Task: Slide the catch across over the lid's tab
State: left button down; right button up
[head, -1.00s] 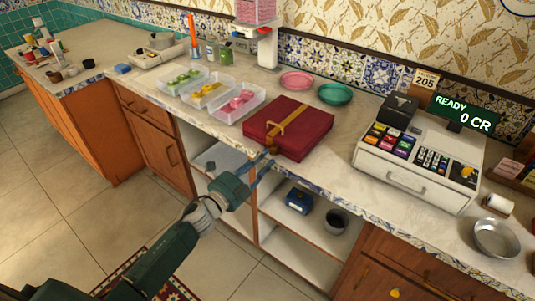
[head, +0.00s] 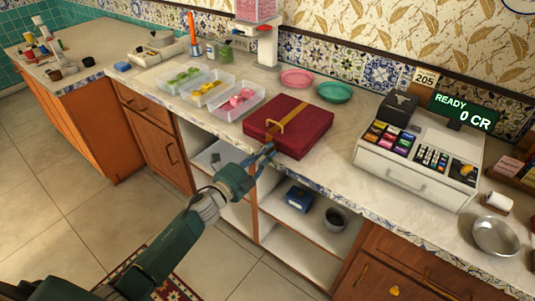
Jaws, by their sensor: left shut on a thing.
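A dark red box (head: 300,118) with a flat lid sits closed on the counter. A gold strap or tab (head: 286,117) runs across its lid to the front edge. My left gripper (head: 268,149) is at the front face of the box, near the front end of the strap. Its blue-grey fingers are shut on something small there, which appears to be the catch. The fingers largely hide the catch, so I cannot tell whether it lies over the tab. My right gripper is not in view.
Clear trays (head: 237,103) of coloured pieces stand left of the box. A cash register (head: 420,160) stands to the right. Open shelves (head: 293,232) are below the counter edge.

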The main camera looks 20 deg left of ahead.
pick_arm(q)
jog(key=a, duration=0.1)
jog(key=w+a, duration=0.1)
jog(key=shift+a+f, duration=0.1)
jog(key=shift+a, duration=0.25)
jog(key=c, duration=1.9)
grip_release()
jog(key=shift+a, duration=0.1)
jog(key=shift+s, duration=0.15)
jog(key=v, duration=1.1)
jog(key=shift+s+a, duration=0.1)
jog(key=shift+s, duration=0.3)
